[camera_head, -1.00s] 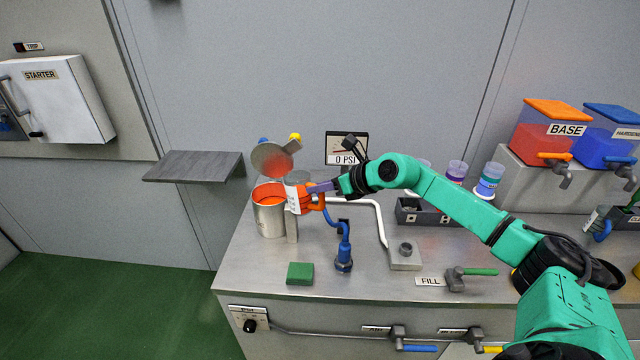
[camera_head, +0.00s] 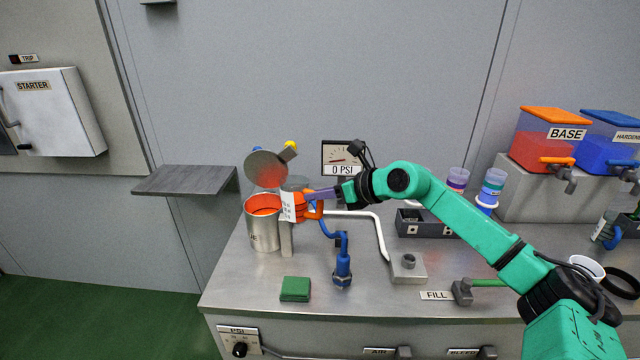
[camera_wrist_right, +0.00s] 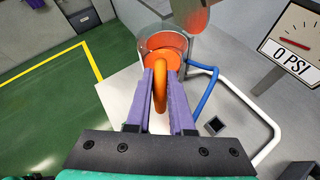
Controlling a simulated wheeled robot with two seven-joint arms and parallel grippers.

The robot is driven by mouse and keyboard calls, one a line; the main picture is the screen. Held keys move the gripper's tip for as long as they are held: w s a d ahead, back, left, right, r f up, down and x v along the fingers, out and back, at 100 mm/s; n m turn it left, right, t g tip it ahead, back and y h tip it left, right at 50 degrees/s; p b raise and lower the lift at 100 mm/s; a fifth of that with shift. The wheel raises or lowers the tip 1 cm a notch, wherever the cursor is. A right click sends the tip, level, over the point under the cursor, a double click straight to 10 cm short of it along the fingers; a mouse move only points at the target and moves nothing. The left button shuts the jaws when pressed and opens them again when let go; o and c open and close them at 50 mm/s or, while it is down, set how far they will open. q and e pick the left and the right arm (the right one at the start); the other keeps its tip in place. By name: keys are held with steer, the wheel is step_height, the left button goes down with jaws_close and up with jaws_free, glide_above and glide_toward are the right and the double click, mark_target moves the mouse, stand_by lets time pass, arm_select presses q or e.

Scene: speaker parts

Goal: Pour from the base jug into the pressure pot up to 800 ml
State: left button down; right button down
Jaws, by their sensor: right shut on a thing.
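The pressure pot (camera_head: 262,234) is a silvery metal cylinder at the left end of the bench. Orange-red shows inside its mouth, and its round lid (camera_head: 266,168) stands raised behind it. My right gripper (camera_head: 318,196) is shut on the orange handle of the base jug (camera_head: 289,206). The jug is held at the right side of the pot's rim, with its white label facing my head camera. In the right wrist view the purple fingers (camera_wrist_right: 160,80) grip the handle, and orange shows beyond it at the pot's mouth. The liquid level and any stream cannot be made out. My left gripper is out of view.
A gauge (camera_head: 342,158) behind the jug reads 0 PSI. A blue hose fitting (camera_head: 342,262), green block (camera_head: 295,289) and white pipe (camera_head: 380,230) are near the pot. BASE (camera_head: 543,140) and blue hardener (camera_head: 606,138) tanks stand at the right. A shelf (camera_head: 186,180) is at left.

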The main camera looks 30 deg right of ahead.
steer(key=p, duration=0.1)
steer(key=r+p, duration=0.1)
steer(key=p, duration=0.1)
steer(key=shift+w+a+g, duration=0.15)
steer(key=shift+w+g, duration=0.15)
steer(key=shift+w, duration=0.05)
steer(key=shift+f+h+p, duration=0.25)
steer(key=shift+h+p, duration=0.05)
steer(key=shift+p, duration=0.05)
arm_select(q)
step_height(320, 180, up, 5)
arm_select(e)
steer(key=shift+f, duration=0.1)
steer(key=shift+w, duration=0.1)
